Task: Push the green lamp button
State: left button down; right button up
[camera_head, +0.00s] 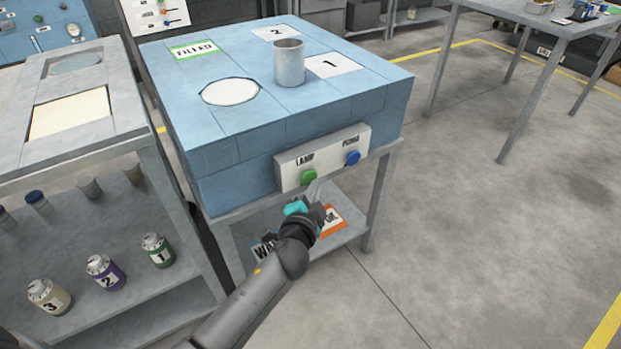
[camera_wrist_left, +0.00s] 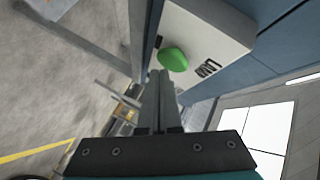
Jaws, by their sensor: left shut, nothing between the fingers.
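The green lamp button (camera_head: 308,177) sits on the white control panel (camera_head: 330,153) on the front of the blue workbench, under the word LAMP. A blue button (camera_head: 352,158) is to its right. My left gripper (camera_head: 316,187) is just below and in front of the green button, its fingers shut and empty. In the left wrist view, the green button (camera_wrist_left: 173,60) is just beyond the shut fingertips (camera_wrist_left: 160,73). I cannot tell whether the fingertips touch it. My right gripper is not in view.
A metal cup (camera_head: 289,63) stands on the blue workbench (camera_head: 235,125), between a white circle and label 1. A grey shelf unit (camera_head: 100,138) with numbered bottles stands at the left. Another table (camera_head: 540,25) is at the back right. The floor at the right is clear.

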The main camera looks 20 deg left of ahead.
pick_arm(q)
jog(key=shift+a, duration=0.1)
dwell(0.5)
jog(key=shift+w+a, duration=0.3)
jog(key=shift+a, duration=0.1)
dwell(0.4)
jog(key=shift+s+d, duration=0.3)
jog(key=shift+d, duration=0.2)
jog(key=shift+s+d+b, duration=0.2)
jog(key=shift+s+d, duration=0.75)
jog(key=shift+d, duration=0.25)
jog(key=shift+s+d+b, duration=0.2)
jog(key=shift+s+d, duration=0.7)
jog(key=shift+d, duration=0.25)
